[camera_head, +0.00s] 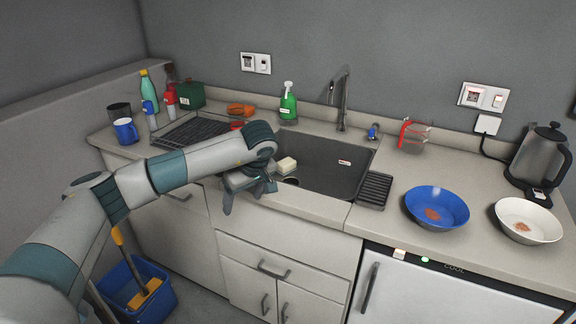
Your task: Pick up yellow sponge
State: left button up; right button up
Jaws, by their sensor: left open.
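A pale yellow sponge (287,165) lies in the left part of the dark sink (325,165), near the left basin wall. My left arm reaches in from the left, and my left gripper (250,190) hangs at the sink's front left edge, to the left of the sponge and a little nearer to me. The gripper is open and no object shows in its jaws. My arm and gripper hide part of the counter and the sink's left edge. My right gripper is not in view.
A faucet (343,100) and a green soap bottle (288,102) stand behind the sink. A dark dish rack (190,131) lies left. A blue bowl (436,207), a white bowl (527,221) and a kettle (541,160) stand right. A blue bucket (150,290) is on the floor.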

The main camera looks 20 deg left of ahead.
aim_at(286, 166)
jog(key=i, duration=1.4)
